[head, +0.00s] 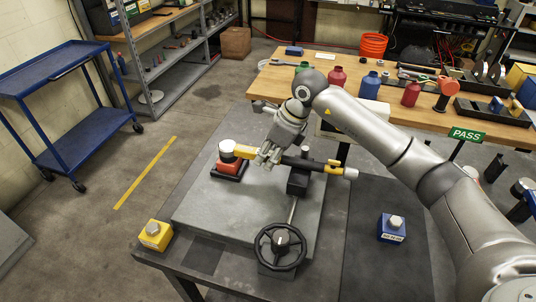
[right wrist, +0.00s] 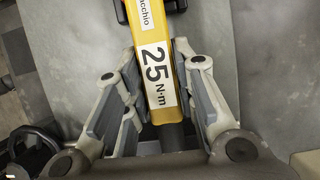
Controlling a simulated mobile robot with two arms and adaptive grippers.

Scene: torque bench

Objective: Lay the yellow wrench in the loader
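The yellow wrench (head: 244,152), with a black shaft and a "25 N·m" label, also shows in the right wrist view (right wrist: 156,75). It lies across the loader, from a red block with a white knob (head: 229,164) on the left to a black support (head: 298,183) on the right. Its far end passes beyond that support. The loader has a grey plate (head: 225,205) and a black handwheel (head: 281,247). My right gripper (head: 267,157) points down with fingers close against both sides of the wrench (right wrist: 158,85). It looks shut on it. My left gripper is not in view.
A yellow block (head: 153,234) sits at the plate's lower left, and a blue block (head: 392,228) on the dark mat at right. A wooden bench (head: 300,88) with bottles and tools stands behind. A green PASS sign (head: 467,135) stands at right. A blue cart (head: 60,100) is at left.

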